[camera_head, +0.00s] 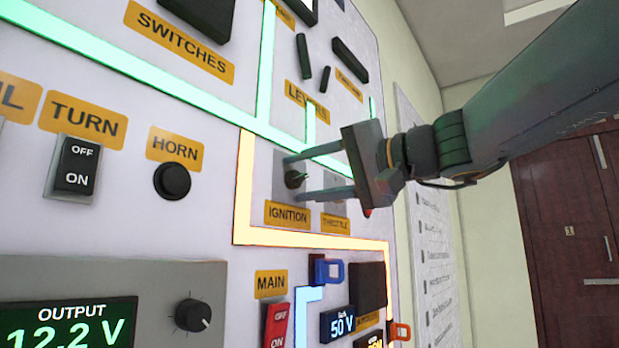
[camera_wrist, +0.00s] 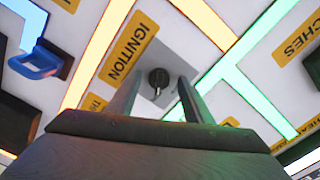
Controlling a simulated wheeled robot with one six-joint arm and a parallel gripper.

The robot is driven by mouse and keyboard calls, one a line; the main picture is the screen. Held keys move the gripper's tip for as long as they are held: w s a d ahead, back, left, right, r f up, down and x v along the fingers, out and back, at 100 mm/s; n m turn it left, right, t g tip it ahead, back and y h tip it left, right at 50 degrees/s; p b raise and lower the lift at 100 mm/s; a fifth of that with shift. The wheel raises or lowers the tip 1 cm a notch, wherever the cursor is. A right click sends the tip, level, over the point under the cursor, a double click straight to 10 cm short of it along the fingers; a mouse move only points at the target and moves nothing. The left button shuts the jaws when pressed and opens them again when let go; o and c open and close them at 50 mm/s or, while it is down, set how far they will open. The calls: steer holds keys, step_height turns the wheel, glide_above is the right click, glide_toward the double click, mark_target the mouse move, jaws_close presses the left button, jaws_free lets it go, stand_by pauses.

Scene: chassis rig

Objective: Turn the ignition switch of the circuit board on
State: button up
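The ignition switch (camera_head: 296,179) is a small dark knob on a grey plate above the yellow IGNITION label (camera_head: 288,215) on the white circuit board (camera_head: 215,95). In the wrist view the knob (camera_wrist: 158,78) shows as a round black piece with a lighter key-like part. My gripper (camera_head: 302,177) reaches in from the right, its two fingers apart, one above and one below the knob. In the wrist view my gripper's fingers (camera_wrist: 155,96) stand either side of the knob with gaps; I see no contact.
The THROTTLE label (camera_head: 335,224) and a partly hidden control sit right of the ignition. The horn button (camera_head: 172,181) and turn switch (camera_head: 76,168) are to the left. Below are a red main switch (camera_head: 275,325) and a blue handle (camera_head: 328,270). Levers (camera_head: 304,56) are above.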

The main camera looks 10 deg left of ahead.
steer(key=p+v, duration=0.2)
steer(key=v, duration=0.1)
steer(key=shift+r+p, duration=0.15)
steer(key=shift+p, duration=0.15)
steer(key=p, duration=0.8)
glide_toward(303, 176)
steer(key=shift+a, duration=0.6)
steer(key=shift+w, duration=0.3)
